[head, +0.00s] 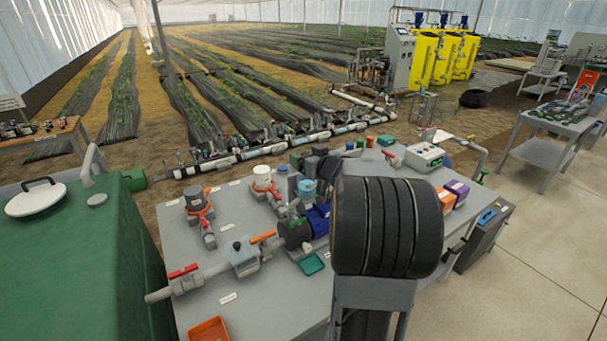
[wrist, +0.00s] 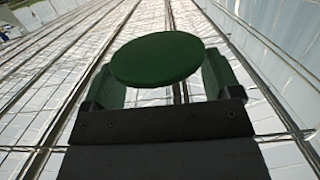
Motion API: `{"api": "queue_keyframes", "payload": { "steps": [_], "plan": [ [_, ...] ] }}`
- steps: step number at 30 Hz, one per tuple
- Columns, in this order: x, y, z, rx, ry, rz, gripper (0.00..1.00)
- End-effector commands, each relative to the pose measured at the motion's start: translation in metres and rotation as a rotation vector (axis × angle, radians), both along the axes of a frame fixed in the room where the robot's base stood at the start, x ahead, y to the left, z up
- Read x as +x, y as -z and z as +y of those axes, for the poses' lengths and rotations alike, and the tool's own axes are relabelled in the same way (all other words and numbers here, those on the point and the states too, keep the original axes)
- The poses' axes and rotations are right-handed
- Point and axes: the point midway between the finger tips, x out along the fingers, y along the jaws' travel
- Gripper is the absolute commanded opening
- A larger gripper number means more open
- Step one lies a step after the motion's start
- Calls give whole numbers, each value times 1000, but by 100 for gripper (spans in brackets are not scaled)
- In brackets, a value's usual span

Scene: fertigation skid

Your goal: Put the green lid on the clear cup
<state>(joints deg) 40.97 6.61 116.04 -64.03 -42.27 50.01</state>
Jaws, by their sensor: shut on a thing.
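The green lid (wrist: 157,59) is a round, dark green disc in the wrist view. My gripper (wrist: 160,84) is shut on it, with one finger at each side of the disc. The lid is held up, with the greenhouse roof behind it. In the head view, neither the lid nor my gripper can be made out; my dark arm link fills the middle right and hides part of the bench. I cannot make out the clear cup in either view.
The grey bench (head: 262,318) carries pipes, valves and a blue pump (head: 318,221). A teal tray (head: 311,264) and an orange tray (head: 209,330) lie near its front. A green tank (head: 75,265) stands at the left. Open floor (head: 530,270) lies at the right.

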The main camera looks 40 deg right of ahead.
Motion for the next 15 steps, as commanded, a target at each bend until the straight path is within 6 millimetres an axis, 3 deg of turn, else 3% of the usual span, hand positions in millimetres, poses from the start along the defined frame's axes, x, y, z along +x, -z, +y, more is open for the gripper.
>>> {"api": "queue_keyframes", "payload": {
  "steps": [7, 15],
  "plan": [
    [31, 40, -24, 1, 5, 2, 61],
    [45, 56, -31, -1, 3, -1, 61]
  ]
}}
